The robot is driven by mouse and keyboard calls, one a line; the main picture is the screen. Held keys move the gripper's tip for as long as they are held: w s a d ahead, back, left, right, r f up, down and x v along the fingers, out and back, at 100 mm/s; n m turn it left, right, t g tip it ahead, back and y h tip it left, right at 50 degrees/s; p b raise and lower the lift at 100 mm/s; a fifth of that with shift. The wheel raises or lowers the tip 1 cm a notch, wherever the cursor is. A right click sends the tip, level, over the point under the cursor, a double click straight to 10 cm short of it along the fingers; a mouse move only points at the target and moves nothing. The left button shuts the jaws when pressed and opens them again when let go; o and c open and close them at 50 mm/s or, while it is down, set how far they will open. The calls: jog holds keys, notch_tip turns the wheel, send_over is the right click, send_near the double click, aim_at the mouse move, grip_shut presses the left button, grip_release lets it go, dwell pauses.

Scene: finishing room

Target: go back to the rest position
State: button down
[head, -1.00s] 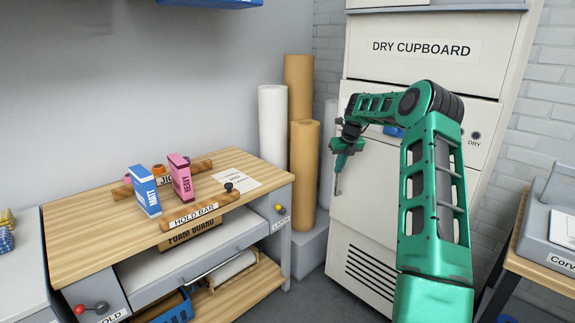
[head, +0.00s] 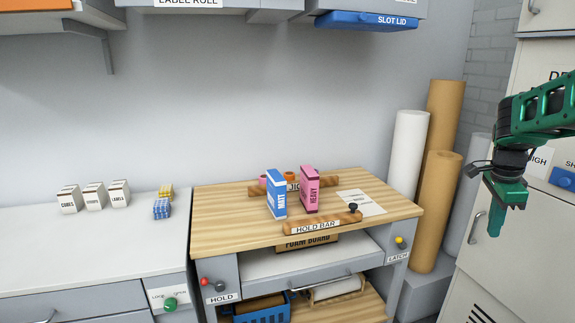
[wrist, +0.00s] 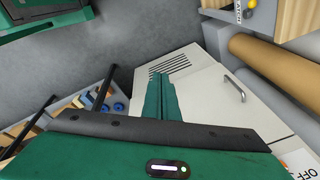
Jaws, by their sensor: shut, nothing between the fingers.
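My gripper (head: 508,203) hangs at the right of the head view, fingers pointing down, in front of the white cupboard. It is shut and empty. In the wrist view its green fingers (wrist: 160,97) lie together, with the grey floor and the cupboard's vented front beyond them. It touches nothing that I can see. Most of my arm is outside the head view on the right.
A wooden-topped bench (head: 225,213) bears a blue box (head: 277,194), a pink box (head: 310,189) and a hold bar (head: 313,224). Tall paper rolls (head: 436,205) stand between bench and cupboard (head: 502,258). A blue slot lid (head: 365,21) sits overhead. Grey floor (wrist: 150,38) is clear.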

jog(key=s+a+f+n, duration=0.1)
jog(key=s+a+n, duration=0.3)
jog(key=s, duration=0.6)
jog(key=s+a+f+n+y, duration=0.1)
jog(key=s+a+n, duration=0.4)
jog(key=s, duration=0.5)
jog(key=s+a+f+n+g+y, duration=0.1)
jog(key=s+a+n, duration=0.3)
jog(key=s, duration=0.6)
jog(key=shift+s+a+f+n, duration=0.15)
jog(key=shift+s+f+n, duration=0.3)
jog(key=shift+n, duration=0.45)
jog(key=shift+w+f, duration=0.15)
jog(key=shift+w, duration=0.1)
jog(key=shift+w+f, duration=0.2)
jog(key=shift+w, duration=0.25)
